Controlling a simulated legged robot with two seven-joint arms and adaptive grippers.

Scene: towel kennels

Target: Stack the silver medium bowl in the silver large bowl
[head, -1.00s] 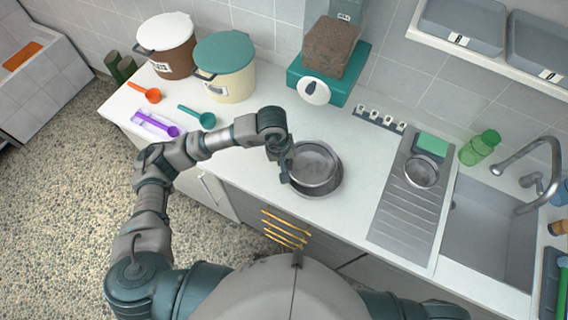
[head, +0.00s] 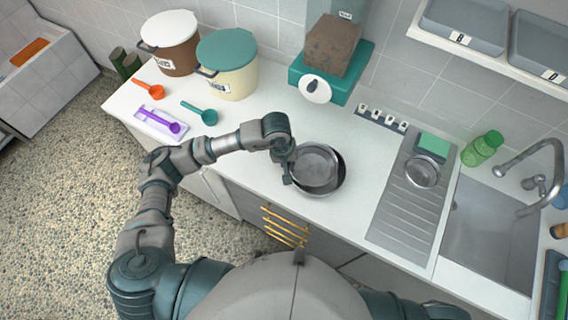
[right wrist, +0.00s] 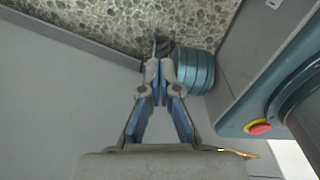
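The silver large bowl (head: 340,183) stands on the counter, right of my left gripper. The silver medium bowl (head: 315,166) is over and within its rim, off-centre to the left, so a dark crescent of the large bowl shows at the right and below. I cannot tell whether the medium bowl touches the bottom. My left gripper (head: 288,177) is at the medium bowl's left rim and looks shut on it; the fingertips are small and partly hidden. My right gripper (right wrist: 160,58) shows in the right wrist view with its fingertips together and nothing between them, away from the bowls.
A small metal bowl (head: 422,173) and a green sponge (head: 433,147) are on the drainer (head: 405,205), left of the sink (head: 487,235). Scoops (head: 198,112) and lidded bins (head: 228,75) stand at the left. A dispenser (head: 325,75) is behind. Counter between bowls and drainer is clear.

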